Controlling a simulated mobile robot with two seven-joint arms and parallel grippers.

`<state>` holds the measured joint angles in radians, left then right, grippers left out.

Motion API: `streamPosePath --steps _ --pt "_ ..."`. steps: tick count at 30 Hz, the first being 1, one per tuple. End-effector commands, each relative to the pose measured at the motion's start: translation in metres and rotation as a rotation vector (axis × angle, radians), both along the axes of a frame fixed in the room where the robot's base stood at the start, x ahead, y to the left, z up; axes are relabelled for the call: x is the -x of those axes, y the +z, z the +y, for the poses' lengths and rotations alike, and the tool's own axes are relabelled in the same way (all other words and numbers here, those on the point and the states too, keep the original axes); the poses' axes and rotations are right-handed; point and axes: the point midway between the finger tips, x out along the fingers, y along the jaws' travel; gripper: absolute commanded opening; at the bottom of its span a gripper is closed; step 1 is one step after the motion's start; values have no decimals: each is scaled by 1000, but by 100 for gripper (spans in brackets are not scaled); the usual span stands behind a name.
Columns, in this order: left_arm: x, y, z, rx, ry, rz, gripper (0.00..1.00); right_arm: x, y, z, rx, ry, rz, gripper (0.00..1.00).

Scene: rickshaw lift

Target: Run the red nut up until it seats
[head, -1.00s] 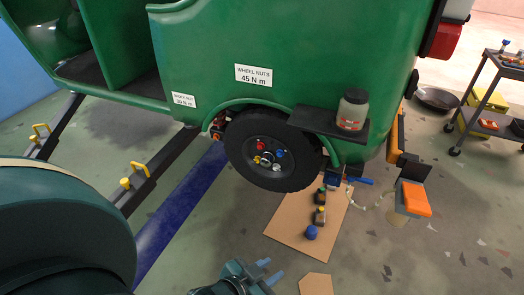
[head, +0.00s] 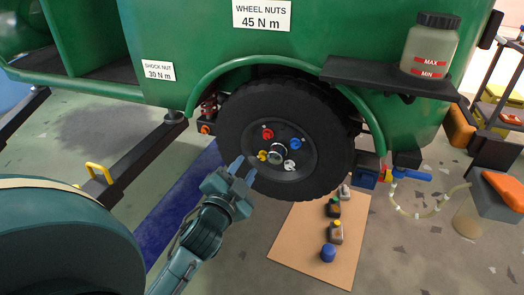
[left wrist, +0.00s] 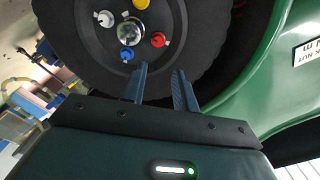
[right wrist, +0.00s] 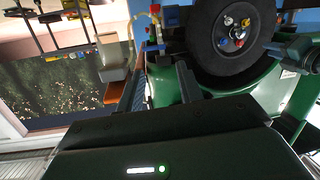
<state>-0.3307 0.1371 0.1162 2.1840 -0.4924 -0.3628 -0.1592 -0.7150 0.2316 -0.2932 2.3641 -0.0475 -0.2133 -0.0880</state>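The red nut (head: 267,134) is on the upper left of the wheel hub, beside the blue nut (head: 295,143), yellow nut (head: 262,156) and white nut (head: 289,165). These ring a silver centre cap (head: 276,151) on the black wheel (head: 238,120). My left gripper (head: 244,169) is open and empty, in front of the tyre's lower left. In the left wrist view its fingers (left wrist: 160,72) point at the hub; the red nut (left wrist: 158,40) lies just beyond them, apart. My right gripper (right wrist: 160,82) is open and empty, outside the head view. How far the red nut is threaded cannot be told.
A cardboard sheet (head: 290,235) with several small parts and a blue cap (head: 328,252) lies below the wheel. A fluid bottle (head: 430,45) stands on a black shelf (head: 370,75). A hose (head: 425,213) and orange-topped container (head: 500,190) are at right.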

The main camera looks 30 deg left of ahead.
Motion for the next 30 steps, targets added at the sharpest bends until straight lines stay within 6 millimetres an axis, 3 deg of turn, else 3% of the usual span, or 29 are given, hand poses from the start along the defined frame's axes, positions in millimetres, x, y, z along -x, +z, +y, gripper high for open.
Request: streamPosePath --steps 8,21,30 --pt "-21 -5 4 0 -2 -2 29 -2 -4 3 13 11 -30 36" --pt "-105 -6 25 1 -1 -1 29 -3 -4 7 5 30 -135 36" --pt "-128 -5 30 3 -1 1 29 -3 -1 9 -1 38 -177 36"
